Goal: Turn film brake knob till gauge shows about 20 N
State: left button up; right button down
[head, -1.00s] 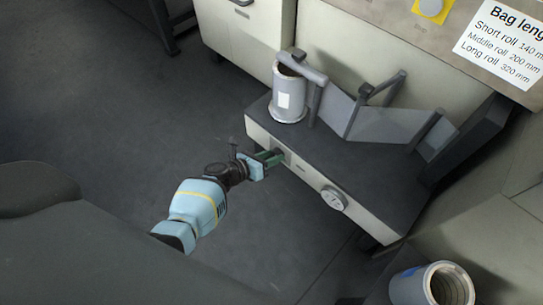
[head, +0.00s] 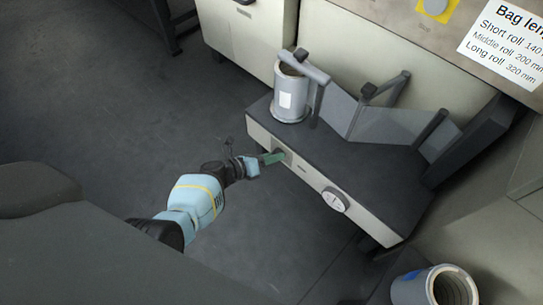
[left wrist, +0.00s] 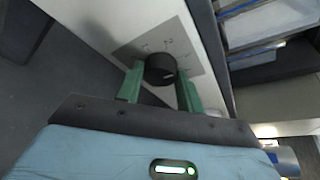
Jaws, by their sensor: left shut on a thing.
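The black film brake knob (left wrist: 160,69) sits on a metal plate (left wrist: 128,52) on the front of the film unit, and in the left wrist view it is between my green fingers. My left gripper (head: 279,155) is shut on the knob; in the left wrist view its fingers (left wrist: 160,85) stand on either side of it. A pale mark shows on the knob's face. The round white gauge (head: 335,199) is on the same front panel, right of the knob; its reading is too small to tell. My right gripper is not in view.
A film roll (head: 291,95) stands on the unit's dark top (head: 345,165), beside grey rollers and guide plates. Another roll (head: 434,288) is at the lower right. A bag length sign (head: 507,42) is at the upper right. The floor at left is clear.

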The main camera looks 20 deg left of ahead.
pick_arm(q)
jog(key=o, duration=1)
jog(key=p+v, duration=0.3)
jog(key=v, duration=0.4)
jog(key=shift+s+a+p, duration=0.25)
jog(key=shift+s+p, duration=0.05)
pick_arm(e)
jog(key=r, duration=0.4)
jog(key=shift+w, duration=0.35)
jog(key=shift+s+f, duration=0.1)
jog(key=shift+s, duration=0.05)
